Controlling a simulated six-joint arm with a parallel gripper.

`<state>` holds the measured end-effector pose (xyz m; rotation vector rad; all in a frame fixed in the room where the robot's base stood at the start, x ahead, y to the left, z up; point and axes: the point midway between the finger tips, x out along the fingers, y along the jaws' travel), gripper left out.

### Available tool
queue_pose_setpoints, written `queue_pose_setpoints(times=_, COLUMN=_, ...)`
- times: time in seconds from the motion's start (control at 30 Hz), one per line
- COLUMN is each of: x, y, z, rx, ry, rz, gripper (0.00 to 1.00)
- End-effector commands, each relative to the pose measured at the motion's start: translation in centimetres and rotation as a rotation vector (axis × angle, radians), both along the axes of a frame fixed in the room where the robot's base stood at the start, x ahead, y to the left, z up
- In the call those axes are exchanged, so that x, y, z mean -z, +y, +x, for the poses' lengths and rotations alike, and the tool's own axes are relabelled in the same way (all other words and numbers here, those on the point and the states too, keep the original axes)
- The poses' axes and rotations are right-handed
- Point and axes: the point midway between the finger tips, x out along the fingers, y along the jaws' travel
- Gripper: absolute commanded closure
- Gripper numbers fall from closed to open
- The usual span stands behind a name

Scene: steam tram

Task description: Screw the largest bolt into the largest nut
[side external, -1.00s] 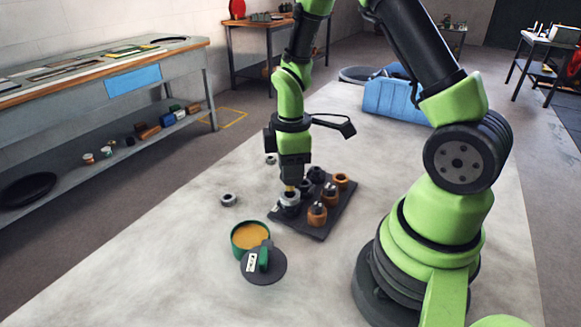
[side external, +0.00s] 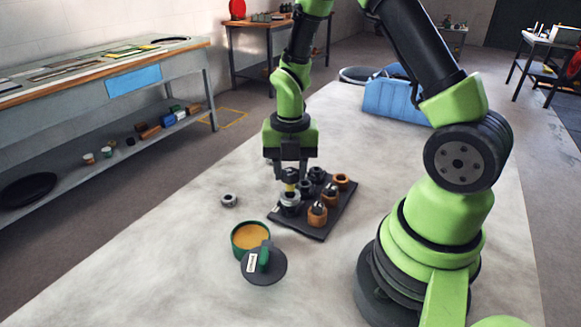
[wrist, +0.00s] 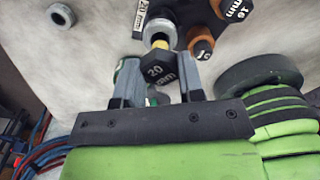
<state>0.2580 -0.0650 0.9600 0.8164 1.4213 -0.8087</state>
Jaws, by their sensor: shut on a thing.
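My gripper (side external: 290,176) points down and is shut on the largest bolt. The bolt's black hex head, marked 20 mm, shows between my fingers in the wrist view (wrist: 158,70). Its yellow shank (side external: 290,187) shows below my fingers in the side view. The largest nut (side external: 290,199), a silver ring, stands at the near left corner of the dark board (side external: 309,233). It also shows just beyond the bolt head in the wrist view (wrist: 160,31). The bolt is upright over the nut; its tip is hidden, so I cannot tell how deep it sits.
Orange nuts (side external: 317,217) with dark bolts stand on the board close to my gripper's right. A loose grey nut (side external: 228,200) lies left of the board. A green tin (side external: 236,241) with a dark lid (side external: 270,279) stands in front. A blue bin (side external: 390,100) is behind.

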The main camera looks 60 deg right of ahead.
Motion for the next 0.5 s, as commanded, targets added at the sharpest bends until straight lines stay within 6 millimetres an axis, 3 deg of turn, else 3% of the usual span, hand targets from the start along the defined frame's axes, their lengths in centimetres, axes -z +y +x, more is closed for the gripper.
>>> queue_pose_setpoints(times=0.3, x=0.0, y=0.05, z=0.05, rx=-0.48, ry=0.0, rz=0.0, gripper=0.87)
queue_pose_setpoints(times=0.5, x=0.0, y=0.04, z=0.05, rx=-0.522, ry=-0.001, rz=0.0, gripper=0.87)
